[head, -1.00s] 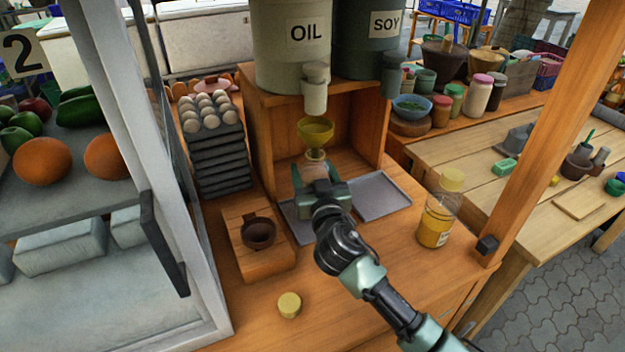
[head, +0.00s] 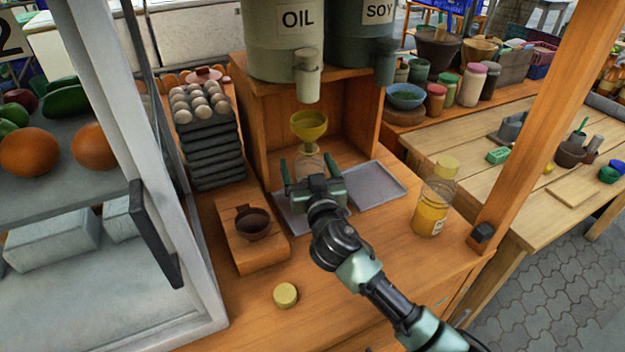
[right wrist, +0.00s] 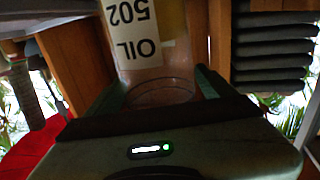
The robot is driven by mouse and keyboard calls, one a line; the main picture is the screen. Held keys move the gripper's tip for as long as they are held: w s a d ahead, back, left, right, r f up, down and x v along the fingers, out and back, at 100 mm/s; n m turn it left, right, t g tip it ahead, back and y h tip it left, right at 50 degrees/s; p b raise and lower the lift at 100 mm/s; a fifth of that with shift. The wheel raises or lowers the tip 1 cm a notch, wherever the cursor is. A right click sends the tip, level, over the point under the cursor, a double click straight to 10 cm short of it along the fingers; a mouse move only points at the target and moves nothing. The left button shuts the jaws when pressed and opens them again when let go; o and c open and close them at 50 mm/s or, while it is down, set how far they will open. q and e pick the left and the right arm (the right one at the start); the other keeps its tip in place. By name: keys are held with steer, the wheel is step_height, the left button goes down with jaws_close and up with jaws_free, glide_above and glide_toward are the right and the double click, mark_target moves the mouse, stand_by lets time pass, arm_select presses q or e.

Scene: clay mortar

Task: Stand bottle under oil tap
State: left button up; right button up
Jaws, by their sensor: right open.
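A clear bottle (head: 309,163) stands upright in the wooden stall, below the oil tap (head: 307,78) on the container marked OIL (head: 280,40). A yellow funnel (head: 309,127) is directly over its mouth; I cannot tell whether its spout is inside the neck. My right gripper (head: 307,170) is open, with one finger on each side of the bottle and its palm back from it. In the right wrist view the clear bottle (right wrist: 165,92) lies between the spread fingers, and a white label (right wrist: 135,32) reads OIL 502. My left gripper is out of view.
Grey trays (head: 375,190) lie on the counter. A capped bottle of yellow oil (head: 433,208) stands at right; a loose yellow cap (head: 286,294) lies in front. A brown bowl (head: 252,223) on a wooden block and stacked egg trays (head: 212,150) stand at left.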

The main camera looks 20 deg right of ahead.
steer(key=s, duration=1.1)
steer(key=shift+s+a, duration=0.2)
steer(key=shift+s, duration=0.05)
